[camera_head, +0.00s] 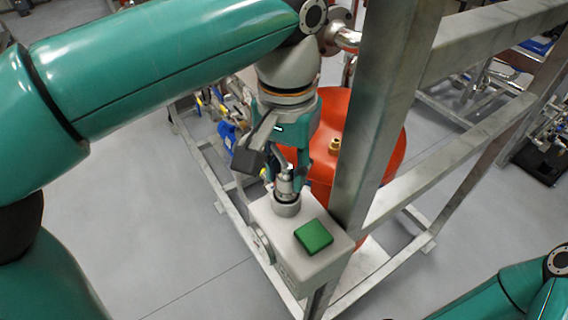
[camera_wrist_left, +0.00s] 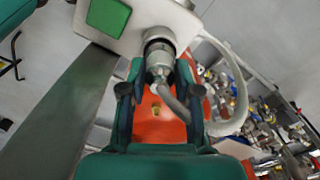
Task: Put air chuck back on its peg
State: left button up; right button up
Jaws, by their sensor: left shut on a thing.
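The air chuck (camera_head: 286,186) is a small metal fitting with a grey hose, standing at the top of a light grey box (camera_head: 268,222) with a green square pad (camera_head: 313,237). My left gripper (camera_head: 285,172) is shut on it from above. In the left wrist view the air chuck (camera_wrist_left: 159,66) sits between the two fingers of the left gripper (camera_wrist_left: 156,82), its end at a round grey collar (camera_wrist_left: 159,42) on the box. I cannot tell how deep it sits in the collar, and no separate peg is clear. My right gripper is not in view.
A metal frame post (camera_head: 385,110) stands close to the right of the left gripper. A red tank (camera_head: 365,140) is behind it. A pale hose (camera_wrist_left: 238,100) loops beside the box. Grey floor (camera_head: 180,235) is open at left.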

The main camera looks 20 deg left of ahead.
pick_arm(q)
jog(key=shift+f, duration=0.35)
dwell(0.3)
jog(key=shift+f+b, duration=0.4)
jog(key=shift+f, duration=0.05)
jog(key=o, duration=1.3)
notch_tip(320, 180, up, 8)
jog(key=p, duration=0.7)
jog(key=shift+f+p, duration=0.2)
jog(key=shift+p, duration=0.15)
